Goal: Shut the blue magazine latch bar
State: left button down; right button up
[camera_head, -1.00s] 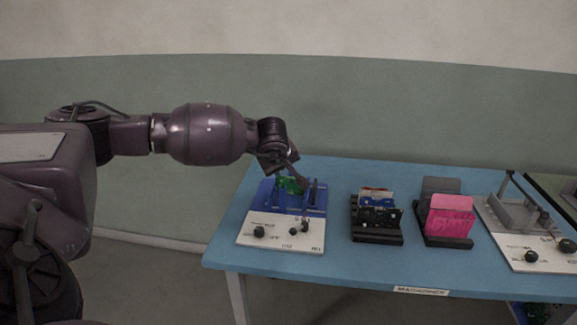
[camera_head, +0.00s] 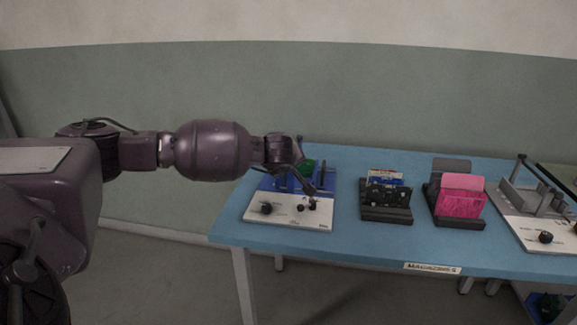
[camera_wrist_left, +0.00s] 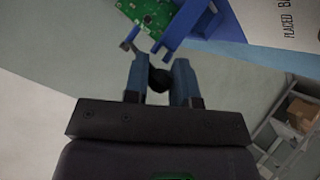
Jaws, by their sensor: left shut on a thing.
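The blue magazine (camera_head: 268,181) stands at the left end of the blue table, behind a white panel (camera_head: 288,215) with black knobs. A green board (camera_head: 309,165) sits in it; the board (camera_wrist_left: 152,10) and part of the blue frame (camera_wrist_left: 188,25) also show in the left wrist view. My left gripper (camera_head: 311,188) reaches down at the magazine's front right. In the left wrist view its two fingers (camera_wrist_left: 160,78) are shut on a dark round knob (camera_wrist_left: 159,80), seemingly the latch bar's. The bar itself is mostly hidden, so its angle is unclear. My right gripper is out of view.
A black holder (camera_head: 386,214) with boards and a dark holder with a pink card (camera_head: 461,197) stand to the right. A grey fixture (camera_head: 535,203) with its own bar is at the far right. Bare table lies between these.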

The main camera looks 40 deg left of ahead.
pick_arm(q)
jog(key=shift+a+f, duration=0.1)
jog(key=shift+f, duration=0.05)
jog(key=c, duration=0.9)
grip_release()
jog(key=shift+c, duration=0.2)
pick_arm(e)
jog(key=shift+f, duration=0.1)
pick_arm(q)
jog(key=shift+r, duration=0.2)
jog(key=shift+s+r, duration=0.2)
jog(key=shift+r, duration=0.05)
jog(key=p+v, duration=0.2)
jog(key=v, duration=0.8)
jog(key=shift+f+p, duration=0.2)
jog(key=shift+p, duration=0.2)
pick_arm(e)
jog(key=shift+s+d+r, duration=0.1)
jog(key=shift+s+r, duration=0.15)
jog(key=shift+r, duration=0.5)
pick_arm(q)
jog(key=shift+s, duration=0.1)
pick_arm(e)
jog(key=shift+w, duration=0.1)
